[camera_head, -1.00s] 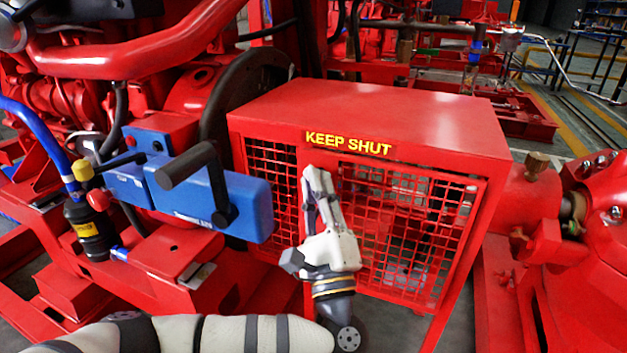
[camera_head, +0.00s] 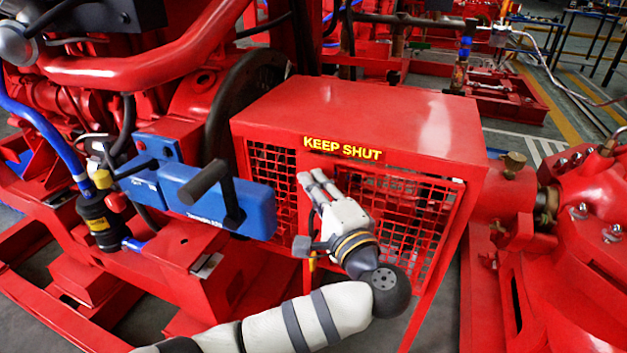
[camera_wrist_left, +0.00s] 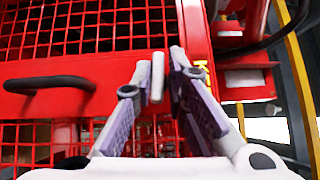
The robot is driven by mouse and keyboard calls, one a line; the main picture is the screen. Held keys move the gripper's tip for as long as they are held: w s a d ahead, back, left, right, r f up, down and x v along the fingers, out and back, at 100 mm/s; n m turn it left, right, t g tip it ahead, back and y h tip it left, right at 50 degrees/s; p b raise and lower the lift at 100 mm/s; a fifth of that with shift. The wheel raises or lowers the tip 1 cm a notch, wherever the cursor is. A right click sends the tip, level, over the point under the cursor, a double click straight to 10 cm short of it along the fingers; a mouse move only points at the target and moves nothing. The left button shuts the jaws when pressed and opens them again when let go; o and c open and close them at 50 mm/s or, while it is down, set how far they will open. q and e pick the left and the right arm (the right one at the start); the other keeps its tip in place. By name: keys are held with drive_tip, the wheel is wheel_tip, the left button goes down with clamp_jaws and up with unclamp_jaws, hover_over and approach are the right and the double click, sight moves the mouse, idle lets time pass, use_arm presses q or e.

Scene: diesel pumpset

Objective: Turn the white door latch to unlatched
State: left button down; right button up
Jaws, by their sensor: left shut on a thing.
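The white door latch (camera_wrist_left: 157,78) shows in the left wrist view as a small pale bar between my fingertips, at the edge of the red mesh door. In the head view my gripper covers it. My left gripper (camera_head: 312,180) is shut on the latch; it also shows in the left wrist view (camera_wrist_left: 161,72). In the head view its fingers point up and left at the door's upper left corner. The red mesh door (camera_head: 405,215) sits in its frame and looks closed. My right gripper is in neither view.
The red guard box (camera_head: 400,110) carries a yellow KEEP SHUT label (camera_head: 342,148). A black handle (camera_wrist_left: 48,83) sits on the door. A blue box with a black lever (camera_head: 235,205) stands left of my gripper. Red pipework (camera_head: 590,230) stands at the right.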

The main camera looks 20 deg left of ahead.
use_arm(q)
drive_tip(key=shift+a+f+n, duration=0.1)
drive_tip(key=shift+f+n, duration=0.2)
drive_tip(key=shift+f, duration=0.05)
idle(0.3)
drive_tip(key=c, duration=1.7)
unclamp_jaws()
drive_tip(key=shift+r, duration=0.1)
drive_tip(key=v, duration=1.2)
drive_tip(key=shift+r+p, duration=0.3)
